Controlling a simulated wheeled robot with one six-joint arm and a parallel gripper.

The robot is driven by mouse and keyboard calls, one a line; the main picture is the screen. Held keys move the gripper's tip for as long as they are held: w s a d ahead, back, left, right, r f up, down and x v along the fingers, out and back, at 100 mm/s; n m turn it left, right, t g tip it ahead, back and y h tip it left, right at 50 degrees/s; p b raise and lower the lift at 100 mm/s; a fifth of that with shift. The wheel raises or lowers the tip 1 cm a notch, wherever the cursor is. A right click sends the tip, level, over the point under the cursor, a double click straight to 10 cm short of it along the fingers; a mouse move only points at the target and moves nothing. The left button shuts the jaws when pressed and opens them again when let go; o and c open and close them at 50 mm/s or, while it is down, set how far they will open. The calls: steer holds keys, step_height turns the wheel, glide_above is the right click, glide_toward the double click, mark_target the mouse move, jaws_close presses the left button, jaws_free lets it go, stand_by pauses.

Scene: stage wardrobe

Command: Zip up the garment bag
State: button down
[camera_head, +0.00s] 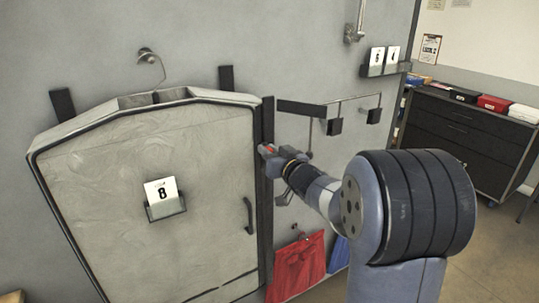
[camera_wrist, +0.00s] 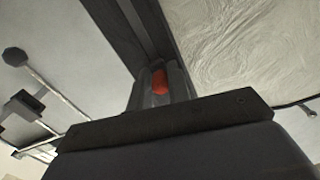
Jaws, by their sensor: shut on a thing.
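The grey garment bag (camera_head: 110,185) hangs on the wall at the left, with black edging and a curved black handle (camera_head: 249,215). Its wrinkled front shows in the wrist view (camera_wrist: 235,45). A dark upright strip (camera_head: 267,195) runs along its right side. My gripper (camera_head: 267,150) is at the upper part of this strip, shut on a small red zip pull (camera_head: 268,149). The red pull also shows between my fingertips in the wrist view (camera_wrist: 160,82). The fingers partly hide the pull, and the zip's teeth are too small to tell.
A number 8 card (camera_head: 161,190) sits in a holder on the bag's front. Right of the strip are a wall rail with dark blocks (camera_head: 334,126) and a hanging red cloth (camera_head: 297,268). A dark drawer cabinet (camera_head: 460,135) stands at the far right.

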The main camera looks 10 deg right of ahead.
steer(key=shift+r+p, duration=2.05)
steer(key=shift+r, duration=1.15)
steer(key=c, duration=1.4)
jaws_free()
steer(key=shift+c, duration=0.2)
steer(key=shift+o, duration=0.5)
steer(key=shift+f, duration=0.1)
steer(key=shift+s, duration=0.1)
steer(key=shift+s+d, duration=0.15)
steer(key=shift+s, duration=0.1)
steer(key=b+v, duration=0.1)
steer(key=v, duration=0.9)
steer(key=shift+b, duration=0.35)
